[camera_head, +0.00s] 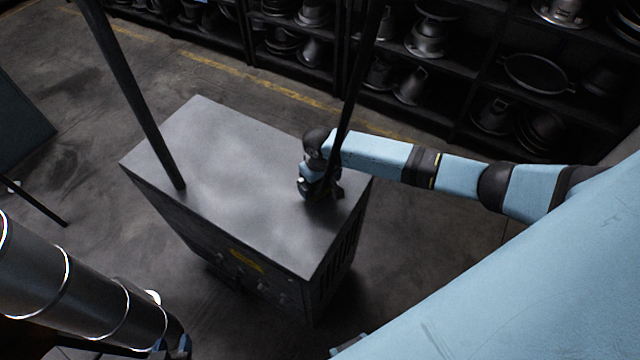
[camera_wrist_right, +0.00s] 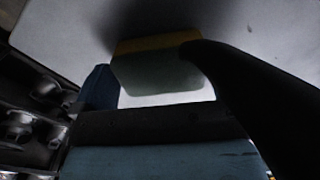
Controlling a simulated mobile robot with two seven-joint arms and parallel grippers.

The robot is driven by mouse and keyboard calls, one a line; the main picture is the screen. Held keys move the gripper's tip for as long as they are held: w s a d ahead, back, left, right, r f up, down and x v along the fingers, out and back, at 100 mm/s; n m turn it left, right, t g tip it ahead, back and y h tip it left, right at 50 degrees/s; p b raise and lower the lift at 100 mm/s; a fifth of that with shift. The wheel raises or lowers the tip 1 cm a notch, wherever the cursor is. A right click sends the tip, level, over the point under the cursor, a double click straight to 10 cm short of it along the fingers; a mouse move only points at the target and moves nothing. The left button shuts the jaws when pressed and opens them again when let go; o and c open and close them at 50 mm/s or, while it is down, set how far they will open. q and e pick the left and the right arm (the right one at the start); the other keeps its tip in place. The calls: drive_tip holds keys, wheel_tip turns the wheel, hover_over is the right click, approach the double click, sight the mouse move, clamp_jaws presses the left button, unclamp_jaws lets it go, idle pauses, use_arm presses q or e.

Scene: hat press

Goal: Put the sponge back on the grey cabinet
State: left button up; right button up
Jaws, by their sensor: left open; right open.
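The grey cabinet (camera_head: 215,150) stands in the middle of the head view, its flat metal top mostly bare. My right gripper (camera_head: 322,192) points down at the right part of that top. The right wrist view shows a sponge (camera_wrist_right: 160,75), yellow along one edge and grey-green on its face, between the fingers of my open right gripper (camera_wrist_right: 150,72). The sponge appears to be at the cabinet top; exact contact is hard to tell. In the head view the sponge is hidden behind the right gripper. My left gripper (camera_head: 174,345) is at the lower left, cut by the frame edge, away from the cabinet.
Dark shelves (camera_head: 450,60) with metal pots and hat forms line the back. A dark pole (camera_head: 130,90) crosses in front of the cabinet's left side, and another crosses near my right gripper. Concrete floor (camera_head: 90,110) lies open to the left.

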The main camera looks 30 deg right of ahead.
wheel_tip(320, 180, up, 11)
drive_tip(key=s+a+f, duration=0.1)
drive_tip(key=a+f, duration=0.1)
drive_tip(key=s+a+f+t+y, duration=0.1)
drive_tip(key=s+a+f, duration=0.1)
drive_tip(key=s+a+f+n+t+y, duration=0.1)
drive_tip(key=a+f, duration=0.1)
drive_tip(key=shift+s+a, duration=0.2)
drive_tip(key=shift+a, duration=0.1)
drive_tip(key=s+a+f+t, duration=0.1)
drive_tip(key=s, duration=0.1)
drive_tip(key=s+a+f+t+y, duration=0.1)
drive_tip(key=s+a, duration=0.1)
drive_tip(key=s+a+f+t+y, duration=0.1)
drive_tip(key=s, duration=0.1)
drive_tip(key=shift+s+a+f+t, duration=0.1)
drive_tip(key=shift+s+a+t, duration=0.2)
drive_tip(key=shift+s, duration=0.1)
drive_tip(key=s+t, duration=0.1)
drive_tip(key=s, duration=0.1)
drive_tip(key=s+t, duration=0.1)
drive_tip(key=s, duration=0.1)
drive_tip(key=shift+s+d+f+t+y, duration=0.2)
drive_tip(key=shift+s+t+y, duration=0.1)
drive_tip(key=shift+s, duration=0.1)
drive_tip(key=s+d+r+t+h, duration=0.1)
drive_tip(key=s+d+t, duration=0.2)
drive_tip(key=s, duration=0.3)
drive_tip(key=shift+s, duration=0.35)
